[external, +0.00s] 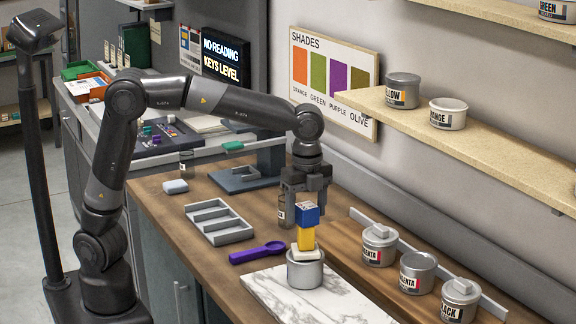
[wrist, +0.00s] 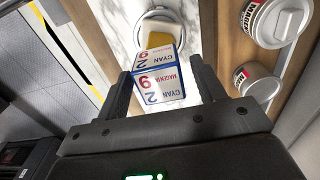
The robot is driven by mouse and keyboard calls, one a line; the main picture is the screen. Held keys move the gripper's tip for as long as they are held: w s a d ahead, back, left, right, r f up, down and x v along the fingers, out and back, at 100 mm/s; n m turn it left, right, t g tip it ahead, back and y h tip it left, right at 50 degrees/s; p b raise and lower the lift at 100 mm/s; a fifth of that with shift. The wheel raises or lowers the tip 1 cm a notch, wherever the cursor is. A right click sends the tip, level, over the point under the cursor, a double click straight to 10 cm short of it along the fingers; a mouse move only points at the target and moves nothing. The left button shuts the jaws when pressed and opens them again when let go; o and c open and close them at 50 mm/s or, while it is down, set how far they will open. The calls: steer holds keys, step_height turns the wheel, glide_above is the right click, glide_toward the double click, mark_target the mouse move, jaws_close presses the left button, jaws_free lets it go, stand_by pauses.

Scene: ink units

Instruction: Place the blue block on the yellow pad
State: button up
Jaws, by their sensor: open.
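The blue block (external: 307,214) has white printed labels and sits on top of a yellow piece (external: 306,240). The yellow piece stands upright on a cream slab over a grey tin (external: 305,270). My gripper (external: 307,199) is directly above, pointing down, with its fingers either side of the blue block's upper part. In the wrist view the blue block (wrist: 160,75) lies between the open fingers of my gripper (wrist: 163,68), its faces reading CYAN and MAGENTA. The yellow piece (wrist: 161,38) shows partly behind the block there; its lower part is hidden.
The tin stands on a white marble slab (external: 345,305). A purple scoop (external: 258,252) and a grey tray (external: 219,222) lie to the left. A glass jar (external: 283,211) stands close behind my gripper.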

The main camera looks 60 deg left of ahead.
mark_target(306, 205)
steer(key=shift+r, duration=0.1)
step_height(306, 205, up, 12)
steer(key=s+a+n, duration=0.1)
steer(key=a+n, duration=0.2)
steer(key=a, duration=0.4)
steer(key=s+a+f+n+t+h, duration=0.1)
steer(key=s+a+f+n+t, duration=0.15)
steer(key=s+a+n, duration=0.45)
steer(key=s+a+f+n+t, duration=0.1)
steer(key=s+a+f+n, duration=0.2)
steer(key=a, duration=0.6)
steer(key=s+a+f+n+t+y, duration=0.1)
steer(key=s+a+f+n+t, duration=0.1)
steer(key=s+a+f+n, duration=0.3)
steer(key=s+f, duration=0.2)
steer(key=s, duration=0.2)
